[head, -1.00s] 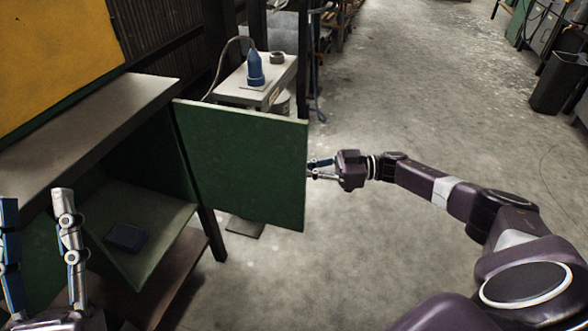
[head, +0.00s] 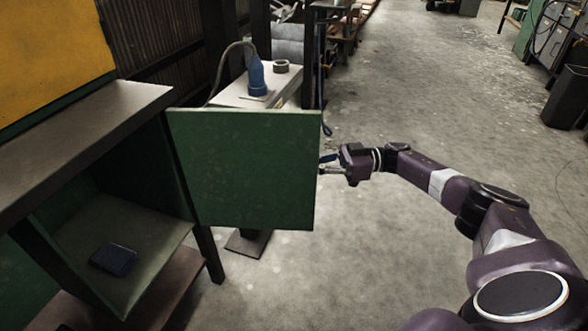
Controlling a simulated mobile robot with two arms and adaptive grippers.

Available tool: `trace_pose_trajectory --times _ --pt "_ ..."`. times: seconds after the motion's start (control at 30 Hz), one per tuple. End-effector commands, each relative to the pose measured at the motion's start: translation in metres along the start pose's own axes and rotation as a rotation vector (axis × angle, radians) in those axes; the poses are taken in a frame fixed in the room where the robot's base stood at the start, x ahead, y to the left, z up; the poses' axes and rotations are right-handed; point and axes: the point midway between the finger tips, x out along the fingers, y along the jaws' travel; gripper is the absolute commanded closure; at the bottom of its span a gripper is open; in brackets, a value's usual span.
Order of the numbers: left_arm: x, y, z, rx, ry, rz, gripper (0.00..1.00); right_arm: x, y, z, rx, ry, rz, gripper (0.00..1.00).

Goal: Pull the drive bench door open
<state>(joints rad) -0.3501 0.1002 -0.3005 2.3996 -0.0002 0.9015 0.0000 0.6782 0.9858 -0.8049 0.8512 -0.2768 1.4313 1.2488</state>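The green drive bench door (head: 245,170) stands swung wide open at the right side of the bench (head: 85,130). The open compartment (head: 125,240) shows to its left, with a dark blue box (head: 114,259) on its floor. My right gripper (head: 328,166) is at the door's free right edge, its fingers pointing left. One finger shows in front of the edge and a blue part behind it. Whether the fingers touch or clamp the door is too small to tell. My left gripper is out of the picture.
A small machine table (head: 240,95) with a blue bottle-shaped thing (head: 257,76) and a dark ring (head: 281,66) stands behind the door. A dark bin (head: 565,97) stands far right. The concrete floor (head: 420,110) right of the door is clear.

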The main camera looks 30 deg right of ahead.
Motion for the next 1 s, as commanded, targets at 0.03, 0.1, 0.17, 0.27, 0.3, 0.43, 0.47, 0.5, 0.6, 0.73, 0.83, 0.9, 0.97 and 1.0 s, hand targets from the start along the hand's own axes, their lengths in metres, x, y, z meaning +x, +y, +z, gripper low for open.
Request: trace_pose_trajectory --times 0.03,0.1,0.17,0.27,0.3,0.43,0.47,0.5,0.6,0.73,0.83,0.9,0.97,1.0 --pt "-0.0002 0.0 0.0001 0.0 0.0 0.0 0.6 -0.0061 0.0022 0.0006 0.001 -0.006 0.011 1.0" --pt "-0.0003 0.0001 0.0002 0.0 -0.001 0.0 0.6 -0.0073 0.0026 0.0004 0.0 -0.006 0.013 1.0" --pt "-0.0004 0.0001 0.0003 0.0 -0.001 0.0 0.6 -0.0079 0.0028 0.0003 0.0 -0.006 0.014 1.0" --pt "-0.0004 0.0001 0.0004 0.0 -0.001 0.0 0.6 -0.0083 0.003 0.0001 0.0 -0.005 0.015 1.0" --pt "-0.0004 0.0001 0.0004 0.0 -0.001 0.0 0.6 -0.0083 0.003 0.0 0.0 -0.005 0.015 1.0" --pt "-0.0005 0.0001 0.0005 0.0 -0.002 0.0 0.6 -0.0083 0.0031 -0.0001 0.0 -0.005 0.015 1.0" --pt "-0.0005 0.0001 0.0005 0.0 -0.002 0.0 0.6 -0.0083 0.0031 -0.0001 0.0 -0.005 0.015 1.0" --pt "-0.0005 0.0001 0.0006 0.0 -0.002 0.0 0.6 -0.0082 0.0031 -0.0002 0.0 -0.005 0.015 1.0" --pt "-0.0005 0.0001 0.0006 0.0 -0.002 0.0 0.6 -0.0081 0.003 -0.0003 0.0 -0.005 0.014 0.87" --pt "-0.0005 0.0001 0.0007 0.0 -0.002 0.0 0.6 -0.0066 0.0024 -0.0003 -0.001 -0.003 0.012 0.85" --pt "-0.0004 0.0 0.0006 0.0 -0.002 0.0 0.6 -0.0056 0.002 -0.0002 0.0 -0.002 0.01 0.85" --pt "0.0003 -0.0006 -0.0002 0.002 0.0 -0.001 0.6 -0.006 0.002 -0.0001 -0.001 -0.002 0.009 0.85" --pt "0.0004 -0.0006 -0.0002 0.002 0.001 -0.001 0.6 -0.0089 0.0021 -0.0001 -0.001 -0.002 0.01 0.85" --pt "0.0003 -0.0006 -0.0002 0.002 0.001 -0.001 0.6 -0.0126 0.0023 0.0 -0.001 -0.002 0.011 0.85"
